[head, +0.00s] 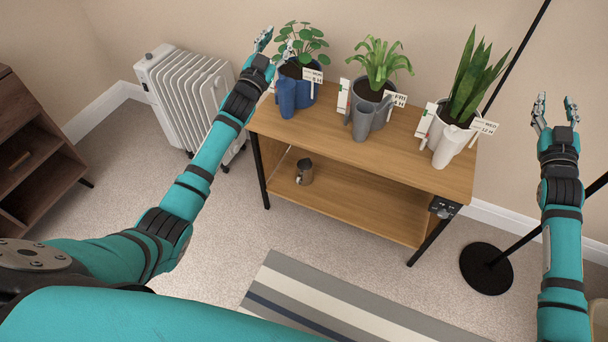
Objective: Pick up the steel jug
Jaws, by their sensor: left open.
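A small dark metallic jug with a handle (304,172) stands upright on the lower shelf of the wooden table; it looks like steel. A grey jug (361,122) stands on the top in front of the middle plant; I cannot tell its material. My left gripper (275,45) is open and empty, at the left end of the tabletop by the leftmost plant, above and behind a blue jug (287,97). My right gripper (555,110) is open and empty, raised to the right of the table, apart from everything on it.
Three potted plants with label cards stand on the tabletop (320,133), with a white jug (452,146) at the right. A white radiator (182,92) is left of the table. A black stand base (487,268) is at the right.

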